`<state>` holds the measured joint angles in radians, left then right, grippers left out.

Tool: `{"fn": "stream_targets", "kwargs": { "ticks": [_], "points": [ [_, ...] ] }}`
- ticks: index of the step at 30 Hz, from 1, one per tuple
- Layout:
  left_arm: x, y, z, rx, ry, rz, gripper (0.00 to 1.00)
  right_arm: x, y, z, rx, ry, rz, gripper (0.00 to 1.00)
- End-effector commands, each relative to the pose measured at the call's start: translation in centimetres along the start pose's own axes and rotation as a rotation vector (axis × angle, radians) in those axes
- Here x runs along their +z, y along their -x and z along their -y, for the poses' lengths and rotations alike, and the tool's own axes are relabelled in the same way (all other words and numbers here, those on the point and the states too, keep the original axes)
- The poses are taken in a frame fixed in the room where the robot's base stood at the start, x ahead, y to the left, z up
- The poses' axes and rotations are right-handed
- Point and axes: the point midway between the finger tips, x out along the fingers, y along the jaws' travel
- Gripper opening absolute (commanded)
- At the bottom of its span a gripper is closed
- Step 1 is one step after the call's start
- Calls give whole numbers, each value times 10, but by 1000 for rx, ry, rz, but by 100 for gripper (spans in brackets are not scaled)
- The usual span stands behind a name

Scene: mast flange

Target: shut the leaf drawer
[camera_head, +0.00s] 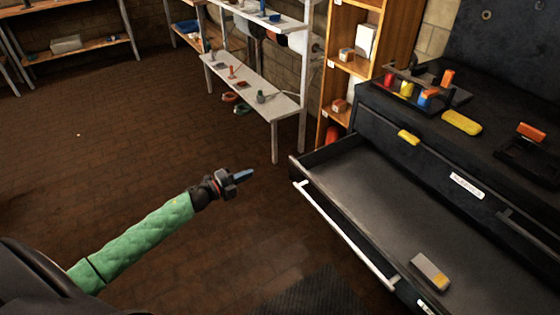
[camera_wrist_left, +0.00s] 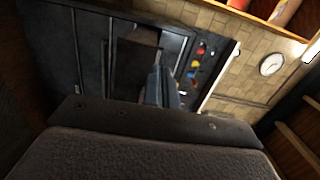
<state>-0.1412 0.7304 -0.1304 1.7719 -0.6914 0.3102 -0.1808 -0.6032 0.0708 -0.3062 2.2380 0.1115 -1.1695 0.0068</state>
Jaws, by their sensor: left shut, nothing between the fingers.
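The leaf drawer (camera_head: 375,200) is a dark, wide drawer pulled far out of the black cabinet (camera_head: 480,190) on the right. A long pale bar handle (camera_head: 345,232) runs along its front. A small grey and yellow block (camera_head: 430,270) lies inside it near the bottom right. My left gripper (camera_head: 243,175), on the green-sleeved arm, is shut and empty. It hangs over open floor, left of the drawer front and apart from the handle. The left wrist view shows its dark fingers (camera_wrist_left: 163,85) close together, with the cabinet beyond. My right gripper is not in view.
The cabinet top holds a yellow case (camera_head: 461,123), an orange and black item (camera_head: 531,131) and a rack of coloured pieces (camera_head: 407,88). A white shelf unit (camera_head: 262,100) and a wooden shelf (camera_head: 345,70) stand behind. Brick floor left of the drawer is clear.

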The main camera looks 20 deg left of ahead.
Motion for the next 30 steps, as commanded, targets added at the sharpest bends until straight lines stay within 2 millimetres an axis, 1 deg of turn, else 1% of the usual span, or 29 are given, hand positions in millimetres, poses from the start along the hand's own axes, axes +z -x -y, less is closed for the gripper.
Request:
{"fn": "stream_targets", "kwargs": {
  "ticks": [1, 4, 8, 11, 25, 30],
  "points": [
    [-5, 0, 1, -5, -5, -28, 0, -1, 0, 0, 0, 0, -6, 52],
    [-12, 0, 2, -12, -14, -60, 0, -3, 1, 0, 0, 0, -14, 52],
    [-12, -6, 3, -13, -21, -61, 0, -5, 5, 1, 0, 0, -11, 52],
    [-13, -16, 5, -15, -21, -61, 0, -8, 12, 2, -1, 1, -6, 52],
    [-16, -80, 6, -14, -20, -58, 0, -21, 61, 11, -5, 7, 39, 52],
    [-18, -105, 7, -15, -20, -59, 0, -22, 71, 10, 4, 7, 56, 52]
  ]
}}
